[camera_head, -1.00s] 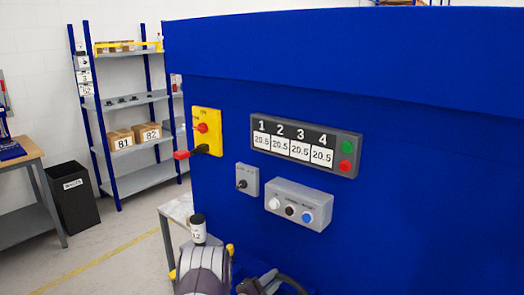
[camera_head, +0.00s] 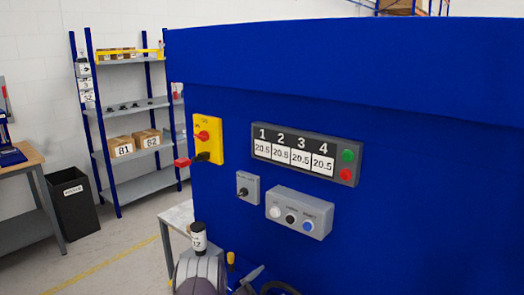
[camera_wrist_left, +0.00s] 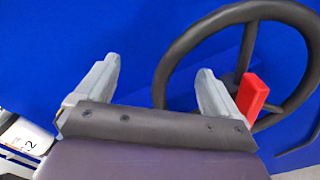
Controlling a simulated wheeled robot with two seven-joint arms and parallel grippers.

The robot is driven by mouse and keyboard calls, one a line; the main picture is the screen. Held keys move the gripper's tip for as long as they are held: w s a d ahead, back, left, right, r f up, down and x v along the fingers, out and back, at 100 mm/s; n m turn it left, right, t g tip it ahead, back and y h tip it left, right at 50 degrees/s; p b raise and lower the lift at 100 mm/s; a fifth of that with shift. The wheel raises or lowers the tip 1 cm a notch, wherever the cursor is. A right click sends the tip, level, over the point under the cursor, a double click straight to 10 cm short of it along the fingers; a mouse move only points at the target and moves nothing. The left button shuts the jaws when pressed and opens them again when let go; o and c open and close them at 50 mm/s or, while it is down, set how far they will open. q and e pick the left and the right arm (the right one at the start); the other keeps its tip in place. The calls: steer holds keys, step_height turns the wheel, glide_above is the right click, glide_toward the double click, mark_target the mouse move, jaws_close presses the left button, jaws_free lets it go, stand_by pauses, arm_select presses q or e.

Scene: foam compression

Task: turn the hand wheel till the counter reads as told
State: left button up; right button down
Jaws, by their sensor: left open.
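The hand wheel (camera_wrist_left: 166,72) is a dark ring on the blue machine front in the left wrist view. A red block (camera_wrist_left: 251,95) shows at its right, beside my right-hand finger. My left gripper (camera_wrist_left: 158,70) is open, with its two grey fingers spread and nothing between the tips but blue panel and part of the wheel rim. Whether a finger touches the wheel, I cannot tell. In the head view my left arm is low at the bottom edge. The counter (camera_head: 293,152) has columns 1 to 3 and another, each reading 20.5. My right gripper is not in view.
The blue machine (camera_head: 400,200) fills the right. It carries a yellow switch box (camera_head: 208,128), a small grey switch (camera_head: 248,187) and a button box (camera_head: 299,214). A small table (camera_head: 178,217) stands behind my arm. Shelves (camera_head: 135,105) and a bin (camera_head: 73,205) stand left.

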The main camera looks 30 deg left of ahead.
arm_select(q)
steer(key=shift+f, duration=0.1)
steer(key=s+p, duration=0.2)
steer(key=s, duration=0.4)
stand_by(0.5)
steer(key=shift+a, duration=0.1)
